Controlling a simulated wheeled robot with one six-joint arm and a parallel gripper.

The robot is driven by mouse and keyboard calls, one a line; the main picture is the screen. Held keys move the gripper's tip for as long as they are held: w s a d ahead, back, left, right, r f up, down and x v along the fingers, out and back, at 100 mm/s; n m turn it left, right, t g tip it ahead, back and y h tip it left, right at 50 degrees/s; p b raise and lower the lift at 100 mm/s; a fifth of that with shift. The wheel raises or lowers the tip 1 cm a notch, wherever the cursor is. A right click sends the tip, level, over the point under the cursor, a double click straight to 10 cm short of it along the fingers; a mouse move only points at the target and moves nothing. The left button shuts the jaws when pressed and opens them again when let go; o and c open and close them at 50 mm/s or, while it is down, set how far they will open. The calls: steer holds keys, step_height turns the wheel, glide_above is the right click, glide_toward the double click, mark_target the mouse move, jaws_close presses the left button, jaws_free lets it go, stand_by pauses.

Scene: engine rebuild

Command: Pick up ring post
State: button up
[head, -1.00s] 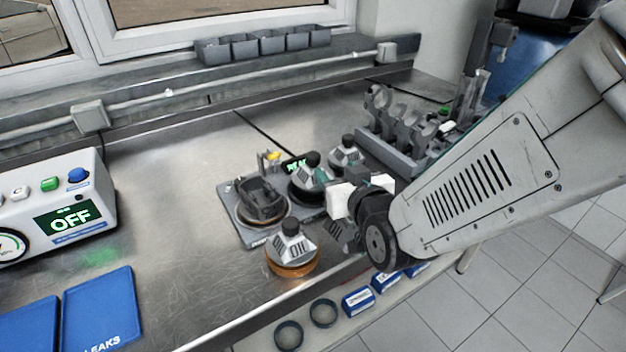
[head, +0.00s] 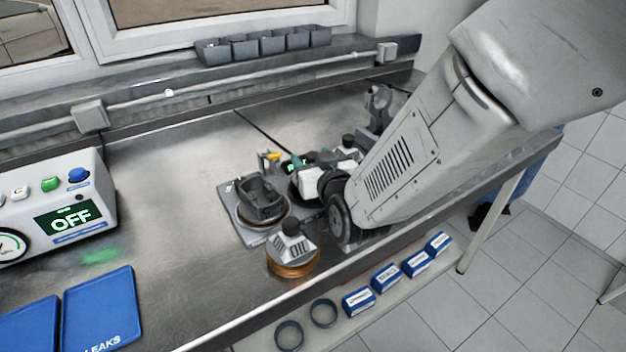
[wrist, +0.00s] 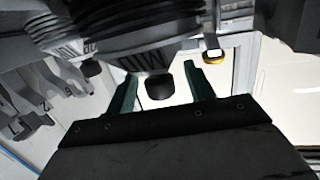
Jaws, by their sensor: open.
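A small grey post with a yellow top (head: 270,160) stands at the back of the grey board and may be the ring post; I cannot tell for sure. A yellow ring-like end (wrist: 213,56) also shows in the wrist view, right of the fingers. My gripper (wrist: 162,92) is open, with teal fingers. Between them in the picture is the black cap (wrist: 159,87) of a grey OIL-lettered piece (wrist: 140,60); I cannot tell whether the fingers are around it. In the head view my gripper (head: 301,166) is over the board's right part, partly hidden by my wrist.
A dark grey housing (head: 262,201) sits on the board (head: 252,236). A grey OIL piece (head: 292,246) with a copper base stands in front. Blue boxes (head: 386,277) and dark rings (head: 323,313) lie along the front ledge.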

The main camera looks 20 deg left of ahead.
jaws_close()
steer(key=shift+r, duration=0.15)
